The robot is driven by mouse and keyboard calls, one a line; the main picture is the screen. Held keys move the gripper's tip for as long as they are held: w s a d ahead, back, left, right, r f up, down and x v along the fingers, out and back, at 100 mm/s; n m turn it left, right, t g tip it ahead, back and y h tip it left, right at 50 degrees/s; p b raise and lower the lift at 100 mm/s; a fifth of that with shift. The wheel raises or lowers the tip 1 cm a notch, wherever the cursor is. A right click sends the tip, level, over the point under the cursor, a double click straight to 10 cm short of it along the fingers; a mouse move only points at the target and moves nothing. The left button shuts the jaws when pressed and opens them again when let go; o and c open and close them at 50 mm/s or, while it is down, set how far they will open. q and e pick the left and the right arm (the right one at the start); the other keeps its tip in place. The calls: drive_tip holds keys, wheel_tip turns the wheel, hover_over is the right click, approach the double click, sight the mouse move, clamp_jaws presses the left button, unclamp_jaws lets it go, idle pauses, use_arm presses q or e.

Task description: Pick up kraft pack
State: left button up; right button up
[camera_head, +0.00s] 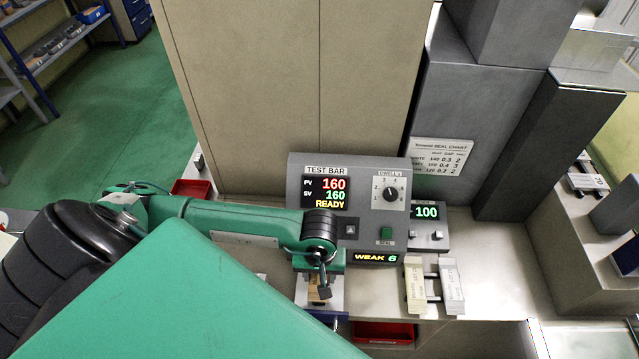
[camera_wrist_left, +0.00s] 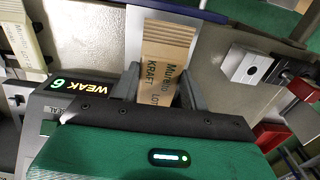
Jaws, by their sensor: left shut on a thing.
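The kraft pack (camera_wrist_left: 160,75) is a brown pack printed "KRAFT" and "Mureno". In the left wrist view it lies between the two dark fingers of my left gripper (camera_wrist_left: 162,88), which is shut on it. In the head view my left gripper (camera_head: 320,292) points down at the front of the test bar machine, and only a small brown bit of the pack (camera_head: 317,281) shows there. The pack lies over a pale metal plate (camera_wrist_left: 172,25); I cannot tell whether it touches it. My right gripper is not in view.
The test bar machine (camera_head: 358,176) stands behind, its displays reading 160, READY and WEAK 6. A small unit (camera_head: 425,213) reads 100. Two pale packs (camera_head: 415,284) (camera_head: 451,287) stand on a rack to the right. A red bin (camera_head: 385,332) is below the front edge.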

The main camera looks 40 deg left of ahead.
use_arm(q)
drive_tip(key=s+d+b, duration=0.1)
drive_tip(key=s+d, duration=0.4)
drive_tip(key=s, duration=0.3)
drive_tip(key=s+d+b, duration=0.2)
drive_tip(key=s+d, duration=0.3)
drive_tip(key=s, duration=0.3)
drive_tip(key=shift+s, duration=0.25)
drive_tip(key=shift+f, duration=0.1)
